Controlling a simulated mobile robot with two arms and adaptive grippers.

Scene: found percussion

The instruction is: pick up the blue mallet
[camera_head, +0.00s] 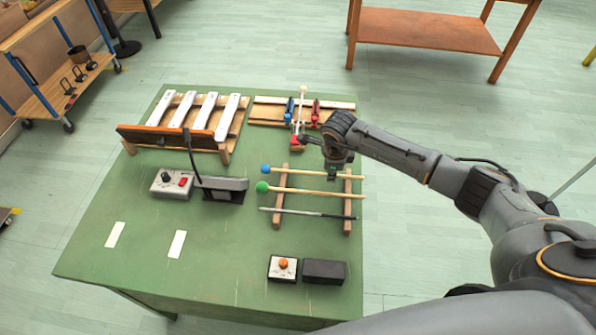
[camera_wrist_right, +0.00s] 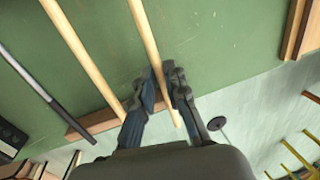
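The blue mallet has a blue ball head (camera_head: 265,169) and a pale wooden shaft. It lies across the far part of a two-bar wooden rack (camera_head: 347,220) on the green table. My right gripper (camera_head: 332,173) points down over the shaft near its right-hand, headless end. In the right wrist view, the fingers (camera_wrist_right: 159,78) stand close on both sides of the blue mallet's shaft (camera_wrist_right: 147,35), with hardly any gap. Whether the shaft is clear of the rack cannot be told. My left gripper is out of view.
A green-headed mallet (camera_head: 262,187) lies just nearer on the rack, then a thin dark rod (camera_head: 300,212). A white-barred instrument (camera_head: 207,112) stands at the back left. A wooden frame with red and blue parts (camera_head: 335,104) lies behind the gripper. Small boxes (camera_head: 323,271) sit in front.

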